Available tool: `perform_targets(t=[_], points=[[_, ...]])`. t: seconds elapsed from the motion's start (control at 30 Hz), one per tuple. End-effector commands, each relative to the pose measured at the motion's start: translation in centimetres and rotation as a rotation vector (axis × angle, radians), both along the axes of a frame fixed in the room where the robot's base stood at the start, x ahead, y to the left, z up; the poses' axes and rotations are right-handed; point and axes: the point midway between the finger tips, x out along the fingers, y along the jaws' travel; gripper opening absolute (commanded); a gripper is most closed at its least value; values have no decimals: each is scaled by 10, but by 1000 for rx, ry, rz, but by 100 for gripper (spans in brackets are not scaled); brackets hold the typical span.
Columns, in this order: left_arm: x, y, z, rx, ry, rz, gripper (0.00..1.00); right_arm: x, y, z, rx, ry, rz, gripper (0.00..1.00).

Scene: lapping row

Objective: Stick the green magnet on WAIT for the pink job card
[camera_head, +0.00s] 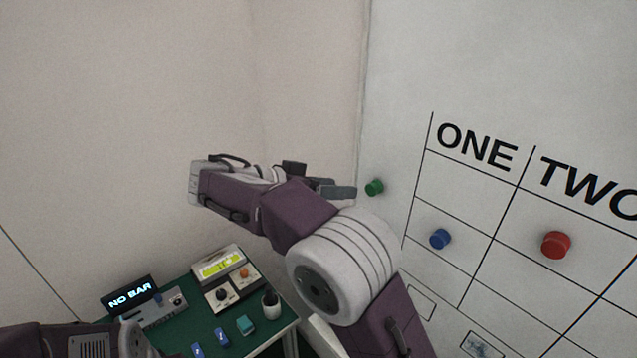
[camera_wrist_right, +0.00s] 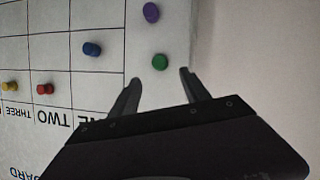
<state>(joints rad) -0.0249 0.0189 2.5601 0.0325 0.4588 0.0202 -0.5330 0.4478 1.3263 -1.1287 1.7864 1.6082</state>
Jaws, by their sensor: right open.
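The green magnet (camera_head: 374,187) is a small round knob on the white board (camera_head: 400,60), left of the ruled grid. My right gripper (camera_head: 350,192) is open and empty, with its fingertips close to the left of it. In the right wrist view the green magnet (camera_wrist_right: 160,61) shows just beyond the gap between the fingertips (camera_wrist_right: 160,78), not held. No WAIT label and no pink job card can be made out. Part of my left arm shows at the lower left; its jaws are not visible.
A blue magnet (camera_head: 440,239) sits under ONE and a red magnet (camera_head: 556,245) under TWO. The wrist view also shows a purple magnet (camera_wrist_right: 151,12) and a yellow magnet (camera_wrist_right: 10,88). A green-topped bench (camera_head: 190,340) with instruments stands below left.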

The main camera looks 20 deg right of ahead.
Motion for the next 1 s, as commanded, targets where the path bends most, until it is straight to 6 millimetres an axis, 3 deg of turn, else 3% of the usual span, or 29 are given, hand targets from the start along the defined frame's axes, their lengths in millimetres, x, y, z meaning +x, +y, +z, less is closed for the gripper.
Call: perform_targets(t=[0.5, 0.83, 0.87, 1.0], points=[[0, 0, 15, 0, 0, 0, 76, 15, -76, -30, 1, 8, -2, 55], [0, 0, 15, 0, 0, 0, 76, 17, -82, -35, 3, 6, 1, 55], [0, 0, 15, 0, 0, 0, 76, 17, -82, -35, 3, 6, 1, 52], [0, 0, 15, 0, 0, 0, 76, 17, -82, -34, 3, 7, 1, 13]])
